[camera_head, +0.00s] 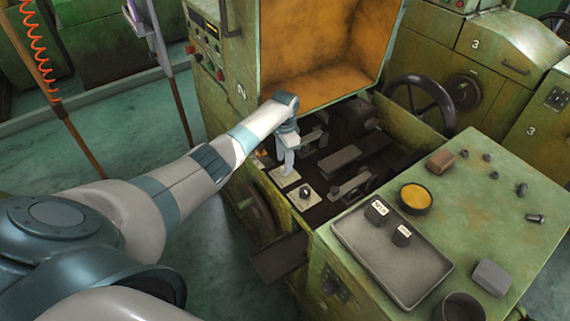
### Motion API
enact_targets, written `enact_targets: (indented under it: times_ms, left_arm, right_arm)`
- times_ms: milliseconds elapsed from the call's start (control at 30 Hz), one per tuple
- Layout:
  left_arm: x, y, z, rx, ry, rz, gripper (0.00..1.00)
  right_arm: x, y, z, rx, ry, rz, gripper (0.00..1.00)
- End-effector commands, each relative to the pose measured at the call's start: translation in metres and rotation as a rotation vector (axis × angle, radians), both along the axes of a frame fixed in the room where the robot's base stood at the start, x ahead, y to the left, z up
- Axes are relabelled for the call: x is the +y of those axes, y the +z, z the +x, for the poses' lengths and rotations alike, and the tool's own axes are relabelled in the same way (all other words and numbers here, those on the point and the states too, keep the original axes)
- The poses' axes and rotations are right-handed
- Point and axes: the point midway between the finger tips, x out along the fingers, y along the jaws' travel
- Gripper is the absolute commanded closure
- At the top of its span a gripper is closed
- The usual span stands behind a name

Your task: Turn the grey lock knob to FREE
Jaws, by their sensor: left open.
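My left arm reaches in from the left over the open machine. Its gripper (286,170) points down, open, at a small pale plate (282,178) on the machine's near inner edge. The fingers cover the middle of this plate, so a grey knob there is hidden or too small to make out. I cannot tell whether the fingers touch anything. Just right of it, a second pale plate (301,200) bears a small dark knob (305,190), clear of the gripper. I cannot read any marking on the plates. My right gripper is not in view.
The raised cover (320,50) with its orange inside stands behind the gripper. A black handwheel (420,104) is at the right. The green bench top holds a grey tray (385,262) with two labelled dark blocks, a round yellow-filled dish (415,197), a brown block (440,161) and loose bolts.

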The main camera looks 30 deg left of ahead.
Motion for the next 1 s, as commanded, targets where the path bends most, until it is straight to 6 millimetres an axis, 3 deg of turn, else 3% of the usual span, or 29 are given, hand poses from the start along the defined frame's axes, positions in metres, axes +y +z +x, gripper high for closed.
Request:
enact_targets:
  times_ms: [200, 400, 1000]
  left_arm:
    - [0.000, 0.028, 0.002, -0.004, -0.001, 0.000, 0.57]
    - [-0.001, 0.044, 0.001, -0.002, -0.001, 0.000, 0.57]
    - [0.000, 0.043, 0.001, -0.012, 0.003, 0.003, 0.57]
  right_arm:
    - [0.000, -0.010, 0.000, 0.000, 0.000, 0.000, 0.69]
    - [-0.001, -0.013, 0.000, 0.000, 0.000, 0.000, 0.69]
    - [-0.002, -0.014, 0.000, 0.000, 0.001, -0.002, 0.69]
